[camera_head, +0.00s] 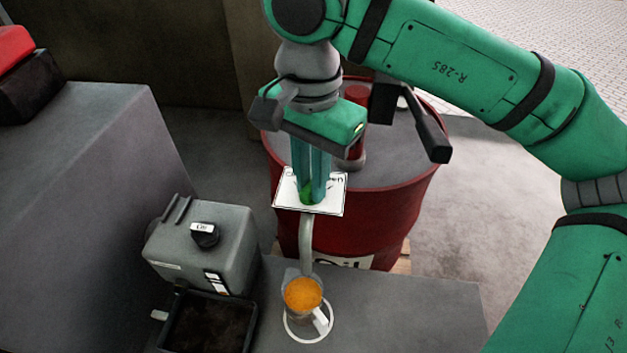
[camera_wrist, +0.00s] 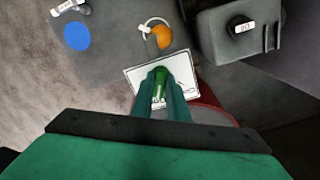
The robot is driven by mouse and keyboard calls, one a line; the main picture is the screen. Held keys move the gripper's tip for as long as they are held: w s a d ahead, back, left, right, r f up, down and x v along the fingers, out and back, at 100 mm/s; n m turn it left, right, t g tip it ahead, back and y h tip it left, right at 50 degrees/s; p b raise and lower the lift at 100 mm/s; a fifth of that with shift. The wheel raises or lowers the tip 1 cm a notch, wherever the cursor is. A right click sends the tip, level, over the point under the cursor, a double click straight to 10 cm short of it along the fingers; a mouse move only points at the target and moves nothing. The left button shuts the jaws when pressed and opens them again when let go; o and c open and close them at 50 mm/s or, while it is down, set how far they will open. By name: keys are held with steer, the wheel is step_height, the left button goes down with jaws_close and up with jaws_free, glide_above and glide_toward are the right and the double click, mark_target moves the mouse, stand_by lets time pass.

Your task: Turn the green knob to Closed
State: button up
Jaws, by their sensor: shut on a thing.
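The green knob (camera_head: 308,192) sits on a white label plate (camera_head: 332,201) on the near side of a red oil drum (camera_head: 370,232). My gripper (camera_head: 311,198) points down and its teal fingers are shut on the knob. The wrist view also shows the green knob (camera_wrist: 160,77) between the fingertips, over the white plate (camera_wrist: 137,76). The fingers hide part of the knob and of the lettering, so I cannot read its setting. A grey spout runs down from the plate to a mug (camera_head: 303,294) holding orange liquid.
The mug stands on a white ring on a grey bench (camera_head: 420,300). A grey box with a black knob (camera_head: 204,235) and a dark tray (camera_head: 208,325) are at left. A blue disc (camera_wrist: 77,36) shows in the wrist view. The bench right of the mug is clear.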

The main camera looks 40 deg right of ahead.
steer(key=n, duration=0.6)
steer(key=shift+a, duration=0.1)
steer(key=n, duration=0.7)
steer(key=shift+w+a+n, duration=0.1)
steer(key=shift+w+n, duration=0.05)
steer(key=shift+n, duration=0.15)
steer(key=o, duration=1.5)
steer(key=shift+r, duration=3.5)
